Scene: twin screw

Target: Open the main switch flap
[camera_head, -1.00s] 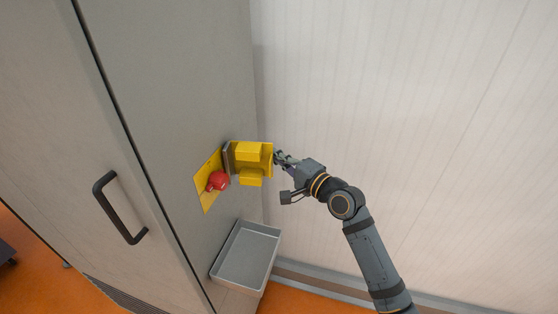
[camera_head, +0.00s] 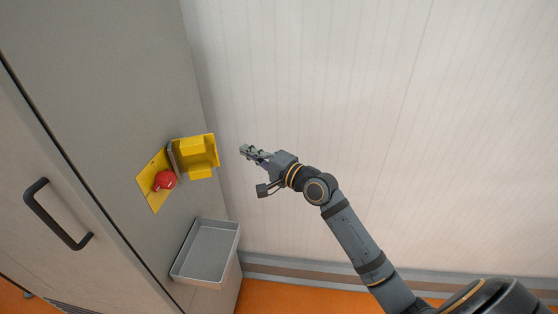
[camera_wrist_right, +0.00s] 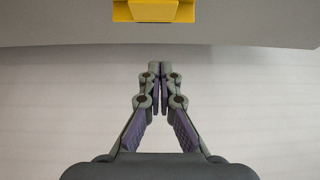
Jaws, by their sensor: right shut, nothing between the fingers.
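The yellow main switch flap (camera_head: 197,157) stands out from the grey cabinet front, swung open to the right. The red switch knob (camera_head: 164,180) on its yellow plate (camera_head: 152,194) is uncovered to the left of the flap. My right gripper (camera_head: 243,150) is shut and empty, to the right of the flap with a clear gap between them. In the right wrist view, the fingertips (camera_wrist_right: 160,68) are together, and part of the yellow flap (camera_wrist_right: 150,10) shows at the top edge, apart from them. My left gripper is not in view.
A grey open tray (camera_head: 206,252) is fixed to the cabinet below the flap. A black door handle (camera_head: 55,214) is at the left. A pale panelled wall (camera_head: 350,100) stands behind my right arm.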

